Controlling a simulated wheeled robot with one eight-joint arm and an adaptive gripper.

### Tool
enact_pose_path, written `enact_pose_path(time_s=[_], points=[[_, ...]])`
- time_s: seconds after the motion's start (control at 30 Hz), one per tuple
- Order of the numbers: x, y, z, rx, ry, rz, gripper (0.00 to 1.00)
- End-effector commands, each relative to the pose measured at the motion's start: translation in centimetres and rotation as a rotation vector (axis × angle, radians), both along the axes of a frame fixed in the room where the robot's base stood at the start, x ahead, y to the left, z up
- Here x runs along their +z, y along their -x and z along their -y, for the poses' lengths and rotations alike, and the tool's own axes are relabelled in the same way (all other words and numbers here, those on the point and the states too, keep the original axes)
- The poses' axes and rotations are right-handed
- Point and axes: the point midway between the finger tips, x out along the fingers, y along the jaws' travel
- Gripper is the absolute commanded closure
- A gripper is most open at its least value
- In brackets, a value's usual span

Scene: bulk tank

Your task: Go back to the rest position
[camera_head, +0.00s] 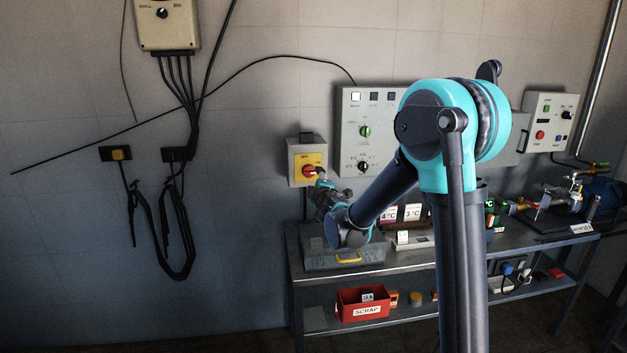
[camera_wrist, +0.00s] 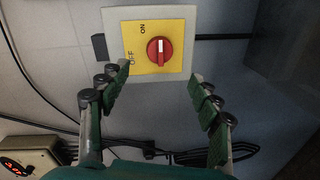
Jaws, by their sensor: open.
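My gripper (camera_wrist: 165,95) is open and empty in the wrist view. Its two green-padded fingers stand apart, one on each side of the red rotary knob (camera_wrist: 160,50), which sits on the yellow ON/OFF plate (camera_wrist: 140,66) of a pale switch box. The fingers appear short of the knob and do not touch it. In the head view the same switch box (camera_head: 293,163) hangs on the wall left of the control panel, and my gripper (camera_head: 324,178) is just in front of it. My arm reaches left over the bench, and the gripper's fingers are small and dark there.
A metal bench (camera_head: 400,262) stands below the arm with a grey case, price-like temperature cards and valves on top. A red SCRAP bin (camera_head: 364,304) sits on its lower shelf. Wall panels (camera_head: 368,130) stand behind the arm. Cables hang at the left; the floor there looks clear.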

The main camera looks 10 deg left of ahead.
Motion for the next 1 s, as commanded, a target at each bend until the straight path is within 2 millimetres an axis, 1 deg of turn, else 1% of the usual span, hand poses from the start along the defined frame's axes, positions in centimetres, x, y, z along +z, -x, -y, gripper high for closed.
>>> enact_pose_path(time_s=[0.1, 0.43, 0.47, 0.53, 0.57, 0.67, 0.7, 0.77, 0.8, 0.87, 0.9, 0.97, 1.0], points=[[0.1, 0.7, 0.2, 0.000, 0.000, 0.000, 0.36], [0.1, 0.8, 0.3, -0.001, -0.001, 0.000, 0.36], [0.1, 0.8, 0.5, -0.005, -0.003, -0.003, 0.36], [0.0, 1.0, 1.6, -0.028, -0.019, -0.018, 0.36], [0.0, 1.1, 2.4, -0.045, -0.031, -0.029, 0.36], [-0.5, 2.2, 6.9, -0.140, -0.099, -0.094, 0.36], [-0.9, 2.9, 9.2, -0.191, -0.137, -0.131, 0.36], [-1.8, 4.4, 12.9, -0.276, -0.201, -0.195, 0.36], [-2.6, 5.7, 15.3, -0.334, -0.248, -0.240, 0.36], [-3.9, 7.9, 18.7, -0.420, -0.316, -0.309, 0.36], [-4.9, 9.5, 20.8, -0.476, -0.362, -0.357, 0.36], [-6.5, 12.2, 23.5, -0.558, -0.433, -0.430, 0.36], [-7.6, 14.2, 25.1, -0.610, -0.478, -0.480, 0.36]])
